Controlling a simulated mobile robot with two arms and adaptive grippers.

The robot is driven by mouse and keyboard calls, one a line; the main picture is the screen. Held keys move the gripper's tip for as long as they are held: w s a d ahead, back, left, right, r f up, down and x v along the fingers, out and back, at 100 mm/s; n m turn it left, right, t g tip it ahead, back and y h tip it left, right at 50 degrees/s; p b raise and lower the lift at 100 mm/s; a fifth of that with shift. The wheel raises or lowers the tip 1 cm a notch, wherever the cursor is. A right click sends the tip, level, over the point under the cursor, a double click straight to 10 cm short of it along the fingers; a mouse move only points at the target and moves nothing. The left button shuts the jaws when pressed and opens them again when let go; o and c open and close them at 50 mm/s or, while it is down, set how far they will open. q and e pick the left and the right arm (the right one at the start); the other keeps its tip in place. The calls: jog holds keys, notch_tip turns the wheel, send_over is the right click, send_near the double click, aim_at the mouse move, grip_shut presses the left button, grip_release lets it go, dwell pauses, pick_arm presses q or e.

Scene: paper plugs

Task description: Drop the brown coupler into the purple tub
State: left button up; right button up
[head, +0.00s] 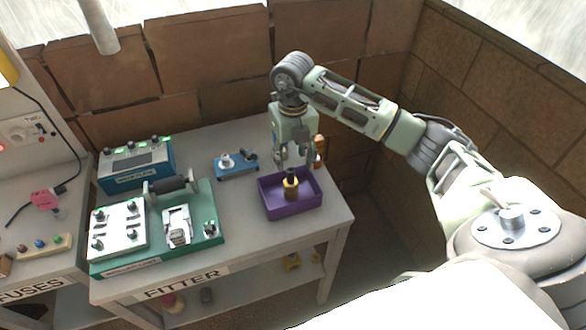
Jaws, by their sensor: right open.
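The purple tub (292,210) stands near the right front of the table labelled FITTER. A small brownish-yellow piece with a dark top, which looks like the brown coupler (291,188), is upright inside the tub's outline. My right gripper (293,163) points down over the tub with its fingers open and apart. The coupler's dark top is just below the fingertips, and the fingers are not closed on it. Whether its base touches the tub floor is hard to tell. My left gripper is out of view.
An orange-brown upright item (319,152) stands behind the tub at the table's right. A blue fixture (236,166) sits left of it. A green board with devices (207,238) and a blue box (136,168) fill the left. Brick walls close the back and right.

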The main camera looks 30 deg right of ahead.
notch_tip(320, 180, up, 6)
dwell(0.5)
